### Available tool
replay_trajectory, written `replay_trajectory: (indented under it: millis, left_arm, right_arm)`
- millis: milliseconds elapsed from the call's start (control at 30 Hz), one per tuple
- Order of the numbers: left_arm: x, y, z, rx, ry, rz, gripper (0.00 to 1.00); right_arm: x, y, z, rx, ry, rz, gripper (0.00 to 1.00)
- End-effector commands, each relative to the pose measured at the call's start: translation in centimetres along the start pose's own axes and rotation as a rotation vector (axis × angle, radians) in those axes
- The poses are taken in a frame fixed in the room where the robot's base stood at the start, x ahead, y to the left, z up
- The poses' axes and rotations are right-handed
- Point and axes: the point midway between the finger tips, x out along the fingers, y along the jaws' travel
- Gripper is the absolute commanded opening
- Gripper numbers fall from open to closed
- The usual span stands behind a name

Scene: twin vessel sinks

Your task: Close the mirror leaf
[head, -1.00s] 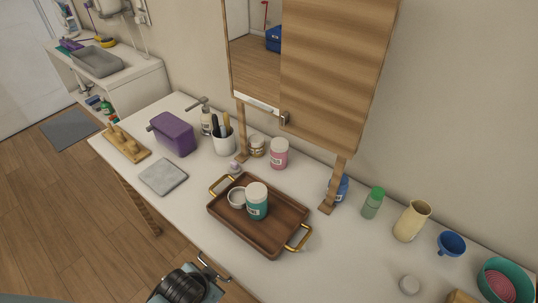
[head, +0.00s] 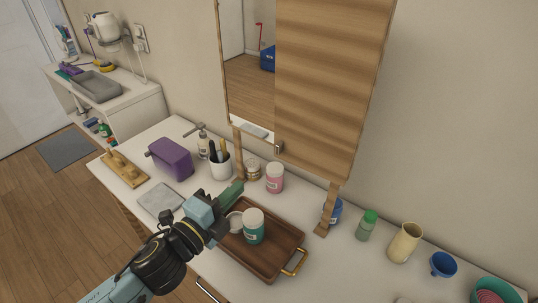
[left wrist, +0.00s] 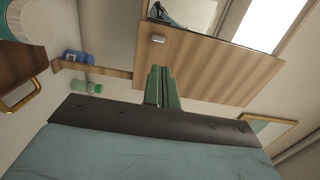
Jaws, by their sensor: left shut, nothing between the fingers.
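The mirror cabinet stands on wooden legs above the counter. Its wooden mirror leaf (head: 325,85) covers the right part of the front, and mirror glass (head: 249,75) shows to its left. A small metal knob (head: 279,148) sits at the leaf's lower left corner. The leaf (left wrist: 205,65) and knob (left wrist: 158,39) also show in the left wrist view, beyond my fingers. My left gripper (head: 236,188) is shut and empty, over the left end of the tray, below and left of the knob and apart from it. My right gripper is not in view.
A brown tray (head: 285,228) with gold handles holds a teal jar (head: 254,232) and a white lid. Behind it stand a pink jar (head: 275,178) and a brush cup (head: 220,165). A green bottle (head: 367,226) and cream vase (head: 404,243) stand right. Space before the leaf is clear.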

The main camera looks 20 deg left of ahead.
Motion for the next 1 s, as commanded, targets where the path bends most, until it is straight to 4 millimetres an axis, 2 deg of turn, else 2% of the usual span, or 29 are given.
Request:
replay_trajectory:
  millis: [167, 700, 833, 1000]
  left_arm:
    - [2.2, -0.2, 0.1, 0.000, -0.002, -0.002, 0.00]
    - [11.6, 0.0, 0.1, -0.006, -0.004, 0.002, 0.00]
    - [12.8, 0.1, 0.1, -0.006, -0.004, 0.003, 0.00]
    - [13.5, 0.1, 0.1, -0.007, -0.003, 0.003, 0.00]
  right_arm:
    - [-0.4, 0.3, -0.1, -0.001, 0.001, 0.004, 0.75]
    - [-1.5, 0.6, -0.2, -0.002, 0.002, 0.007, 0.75]
    - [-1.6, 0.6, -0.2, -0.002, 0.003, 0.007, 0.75]
    - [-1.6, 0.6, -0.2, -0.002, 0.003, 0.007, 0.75]
